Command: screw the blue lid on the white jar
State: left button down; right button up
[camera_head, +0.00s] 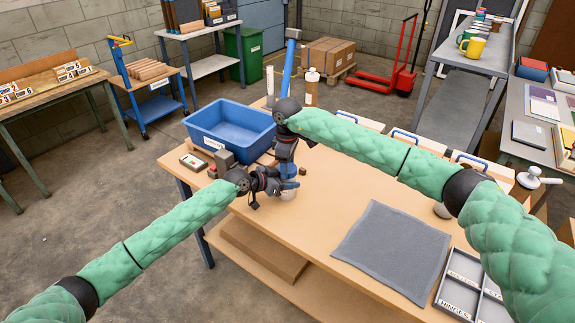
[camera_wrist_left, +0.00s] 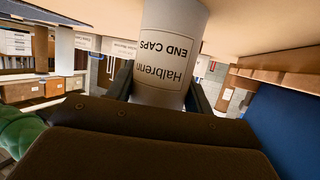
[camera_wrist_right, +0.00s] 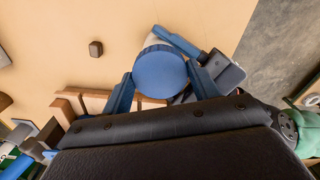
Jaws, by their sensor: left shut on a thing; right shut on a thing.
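The white jar (camera_head: 288,194) stands near the front left edge of the wooden table, mostly hidden by my grippers. In the left wrist view the jar (camera_wrist_left: 168,30) appears upside down, labelled "Halbrenn END CAPS". My left gripper (camera_head: 276,187) is shut on its side. The blue lid (camera_wrist_right: 160,74) is a round disc between the fingers of my right gripper (camera_wrist_right: 161,84), which is shut on it from above. The lid is over the jar, with a bit of white (camera_wrist_right: 152,41) showing beside it. I cannot tell whether the lid is seated or threaded.
A blue bin (camera_head: 232,128) stands behind the grippers at the table's back left. A grey mat (camera_head: 392,248) covers the table's right part, beside a divided tray (camera_head: 470,285). The wood between the jar and mat is clear.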

jog(key=shift+m, duration=0.3)
jog(key=o, duration=0.9)
jog(key=shift+o, duration=0.2)
jog(key=shift+a, duration=0.1)
jog(key=shift+s, duration=0.1)
jog(key=shift+r, duration=2.25)
jog(key=shift+r, duration=0.1)
